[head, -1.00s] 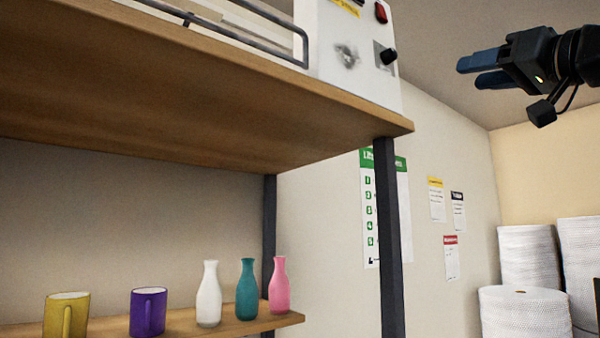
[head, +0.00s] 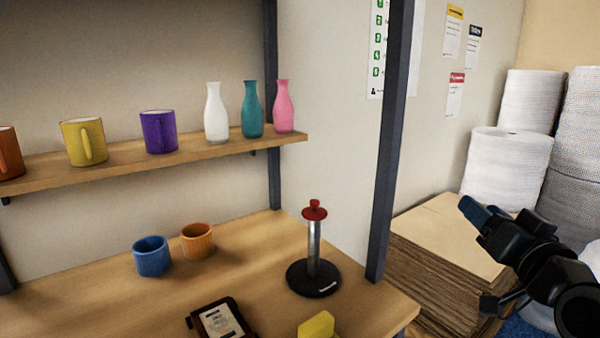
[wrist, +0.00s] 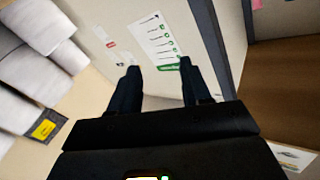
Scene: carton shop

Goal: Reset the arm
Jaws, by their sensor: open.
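My gripper (head: 482,217) is at the right of the head view, to the right of the workbench and in front of the cardboard stack as seen there. In the wrist view my gripper (wrist: 157,82) shows two dark fingers standing well apart. Nothing is between them. Beyond the fingers is a pale wall with a green-and-white poster (wrist: 156,40).
The workbench (head: 255,235) holds a blue cup (head: 151,256), an orange cup (head: 197,240), a red-topped post (head: 313,250), a dark device (head: 220,320) and a yellow block (head: 316,325). Mugs and bottles line the shelf (head: 200,146). A dark upright (head: 391,150) stands beside flat cardboard (head: 440,240) and white rolls (head: 507,165).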

